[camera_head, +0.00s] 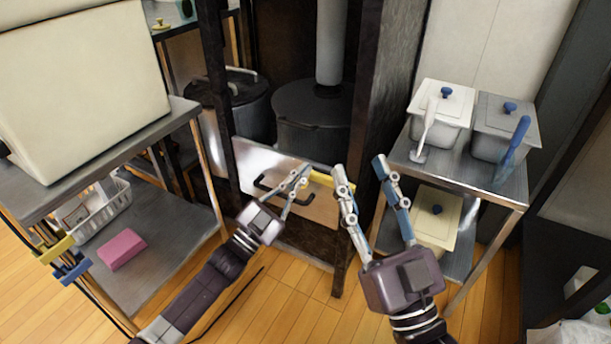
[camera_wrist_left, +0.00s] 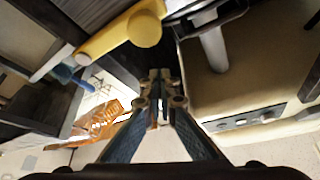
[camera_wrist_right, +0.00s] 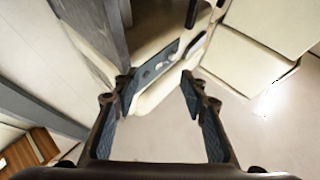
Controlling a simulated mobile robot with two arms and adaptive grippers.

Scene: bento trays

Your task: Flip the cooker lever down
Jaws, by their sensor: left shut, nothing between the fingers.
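The cooker's yellow lever (camera_head: 322,179) shows at the right end of the front panel (camera_head: 262,160), partly hidden by the grippers. In the left wrist view a yellow bar with a round end, the lever (camera_wrist_left: 108,38), lies just beyond and left of the fingertips. My left gripper (camera_head: 304,172) is shut and empty, its tips close to the lever's left side. I cannot tell whether they touch it. The left fingertips (camera_wrist_left: 160,76) also show in the left wrist view. My right gripper (camera_head: 360,166) is open and empty, right of the lever, by the dark post.
Dark pots (camera_head: 312,105) stand behind the panel, which has a black handle (camera_head: 263,184). A steel shelf (camera_head: 480,182) at right holds lidded containers (camera_head: 445,100) and utensils. A left shelf (camera_head: 165,225) holds a pink sponge (camera_head: 122,248) and a white basket (camera_head: 95,218).

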